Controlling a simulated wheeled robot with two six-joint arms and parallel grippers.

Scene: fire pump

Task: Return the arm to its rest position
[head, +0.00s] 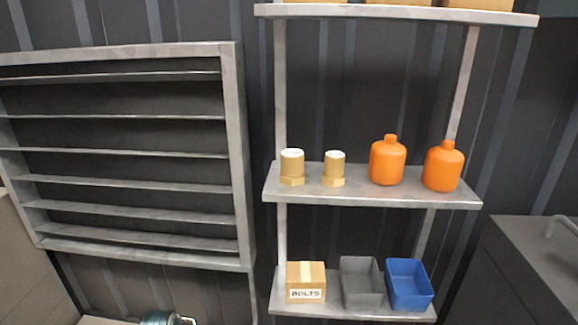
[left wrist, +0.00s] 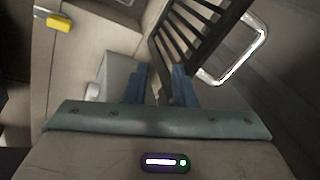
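My left gripper (left wrist: 160,82) shows in the left wrist view as two blue fingers with a gap between them. It is open, and I see nothing held between the fingers. A dark slatted grille (left wrist: 192,35) lies beyond the fingertips; I cannot tell how far away it is. Neither gripper can be made out in the head view, and my right gripper shows in no view.
A wall louvre (head: 130,155) is at left in the head view. A shelf rack (head: 375,196) holds two brass fittings, two orange bottles, a bolts box and two bins. A grey cabinet (head: 525,270) stands right. The wrist view shows a bent metal handle (left wrist: 250,60) and a yellow part (left wrist: 60,22).

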